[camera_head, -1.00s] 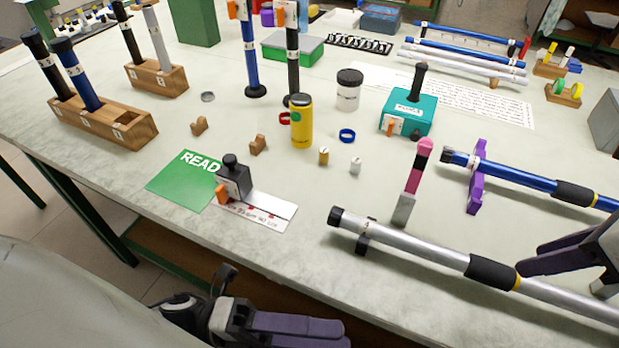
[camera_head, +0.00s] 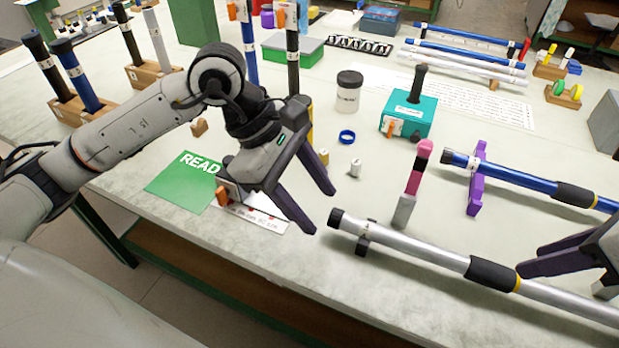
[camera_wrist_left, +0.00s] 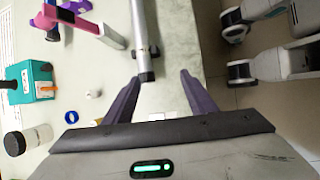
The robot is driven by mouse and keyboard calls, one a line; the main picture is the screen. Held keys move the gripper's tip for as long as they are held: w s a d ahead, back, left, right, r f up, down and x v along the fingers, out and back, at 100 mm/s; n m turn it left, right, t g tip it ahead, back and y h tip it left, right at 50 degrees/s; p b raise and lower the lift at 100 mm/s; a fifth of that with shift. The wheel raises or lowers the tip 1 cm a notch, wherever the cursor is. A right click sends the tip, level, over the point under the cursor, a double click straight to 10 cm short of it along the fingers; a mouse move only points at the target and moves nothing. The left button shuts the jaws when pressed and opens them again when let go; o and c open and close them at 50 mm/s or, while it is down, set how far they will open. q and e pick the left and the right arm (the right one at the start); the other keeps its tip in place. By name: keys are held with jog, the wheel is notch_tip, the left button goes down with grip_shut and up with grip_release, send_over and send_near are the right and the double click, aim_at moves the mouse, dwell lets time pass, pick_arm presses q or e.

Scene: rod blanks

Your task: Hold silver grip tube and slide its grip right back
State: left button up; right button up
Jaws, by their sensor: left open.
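The silver grip tube (camera_head: 420,250) lies slanted along the table's front edge, with a black end cap (camera_head: 335,217) at its left end and a black grip (camera_head: 491,273) with a yellow ring further right. A dark stand (camera_head: 367,238) is under it near the cap. My left gripper (camera_head: 324,211) is open and empty beside the capped end. In the left wrist view, the tube's end (camera_wrist_left: 146,75) points between the open fingers, closer to the left one. My right gripper (camera_head: 530,261) is by the yellow ring; its opening and any contact are unclear.
A blue tube (camera_head: 520,180) lies on a purple stand (camera_head: 476,180) behind. A pink-topped upright piece (camera_head: 415,180) stands close behind the silver tube. A green READ card (camera_head: 182,182) lies under my left arm. A teal box (camera_head: 408,115) and white jar (camera_head: 348,92) stand further back.

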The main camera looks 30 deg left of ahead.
aim_at(335, 215)
pick_arm(q)
jog(key=shift+t+y, duration=0.5)
jog(key=shift+t, duration=0.1)
jog(key=w+f, duration=0.1)
jog(key=f, duration=0.1)
jog(key=w+d+f, duration=0.1)
jog(key=w+f, duration=0.1)
jog(key=f, duration=0.1)
jog(key=w+d+f, duration=0.1)
jog(key=f, duration=0.1)
jog(key=shift+w+d+f, duration=0.15)
jog(key=shift+w+f, duration=0.05)
jog(key=shift+f, duration=0.1)
